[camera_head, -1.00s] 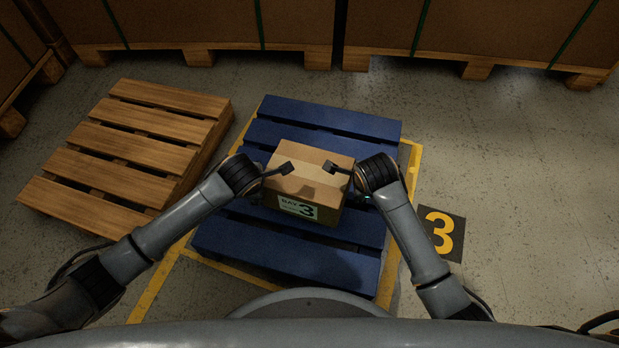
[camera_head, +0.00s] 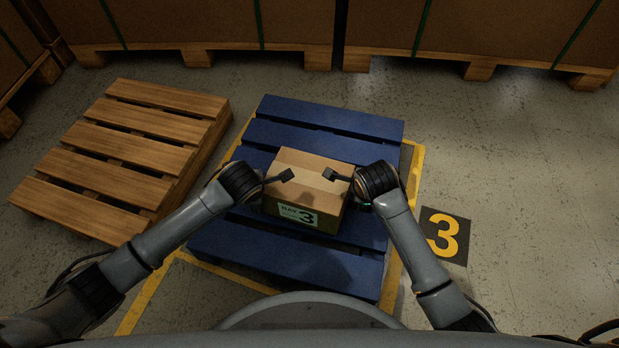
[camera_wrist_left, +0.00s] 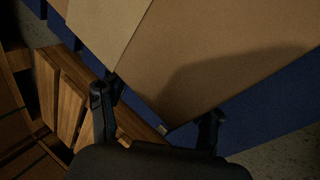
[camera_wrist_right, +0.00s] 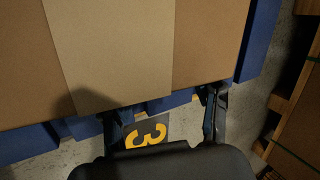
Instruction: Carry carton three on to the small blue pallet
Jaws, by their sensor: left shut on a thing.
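Carton three (camera_head: 304,190), a brown box with a pale green label reading 3, is over the middle of the small blue pallet (camera_head: 325,119). I cannot tell whether its underside touches the slats. My left gripper (camera_head: 287,175) is at the carton's left side, shut on it, with one finger over its top. The left wrist view shows the carton (camera_wrist_left: 215,45) close up, with a corner by the fingers. My right gripper (camera_head: 330,175) is at the right side, one finger over the top. In the right wrist view its fingers (camera_wrist_right: 163,112) are apart at the carton's edge.
A wooden pallet (camera_head: 130,150) lies empty to the left. Yellow floor lines (camera_head: 413,165) frame the blue pallet, with a black floor sign 3 (camera_head: 443,236) at its right. Large strapped boxes (camera_head: 480,35) on pallets stand at the back. Floor at the right is clear.

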